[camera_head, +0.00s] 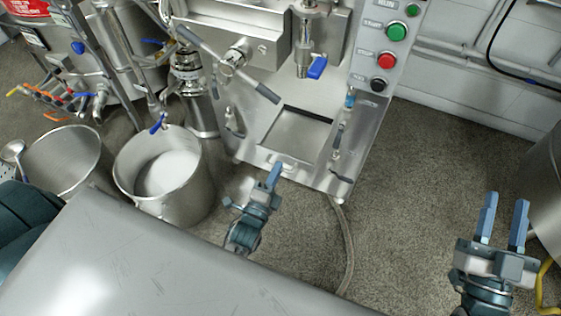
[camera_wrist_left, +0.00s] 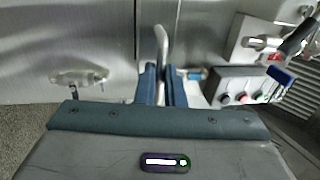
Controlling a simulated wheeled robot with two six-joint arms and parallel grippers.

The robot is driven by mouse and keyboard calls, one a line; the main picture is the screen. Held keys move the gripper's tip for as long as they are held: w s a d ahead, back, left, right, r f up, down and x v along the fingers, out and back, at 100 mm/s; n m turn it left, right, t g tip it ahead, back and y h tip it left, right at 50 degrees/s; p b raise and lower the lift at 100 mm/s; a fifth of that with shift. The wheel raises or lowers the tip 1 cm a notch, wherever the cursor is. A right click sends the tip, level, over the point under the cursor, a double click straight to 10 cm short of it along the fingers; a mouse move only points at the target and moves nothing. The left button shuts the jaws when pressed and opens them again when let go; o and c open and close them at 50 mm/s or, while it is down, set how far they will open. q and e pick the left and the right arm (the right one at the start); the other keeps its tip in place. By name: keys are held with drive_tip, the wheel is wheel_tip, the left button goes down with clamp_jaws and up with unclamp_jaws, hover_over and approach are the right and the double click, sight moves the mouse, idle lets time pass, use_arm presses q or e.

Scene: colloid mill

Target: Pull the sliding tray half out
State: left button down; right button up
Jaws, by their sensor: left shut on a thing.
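The sliding tray (camera_head: 297,134) is a square metal piece low in the front of the steel machine, seen from above. Its front edge lies close to the machine's front edge. My left gripper (camera_head: 274,175) is at that front edge, its fingers shut on the tray's handle (camera_head: 264,156). In the left wrist view the blue fingers (camera_wrist_left: 162,85) close on a curved metal bar, the handle (camera_wrist_left: 161,45). The fingers hide part of it. My right gripper (camera_head: 506,218) is at the right, away from the tray, with its two fingers apart and empty.
A pot with white contents (camera_head: 168,172) and another steel pot (camera_head: 64,158) stand left of the machine. A hose (camera_head: 346,245) lies on the floor in front. Floor to the right is open.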

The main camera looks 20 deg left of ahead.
use_arm(q)
drive_tip(key=shift+s, duration=0.1)
use_arm(e)
drive_tip(key=shift+f, duration=0.1)
use_arm(q)
drive_tip(key=c, duration=1.5)
unclamp_jaws()
drive_tip(key=shift+c, duration=0.2)
drive_tip(key=s+f, duration=0.2)
drive_tip(key=s, duration=0.8)
drive_tip(key=shift+s+a, duration=0.2)
drive_tip(key=shift+s, duration=0.15)
use_arm(e)
drive_tip(key=shift+f+g, duration=0.5)
drive_tip(key=shift+f, duration=0.25)
drive_tip(key=shift+w+r, duration=0.15)
drive_tip(key=shift+r, duration=0.1)
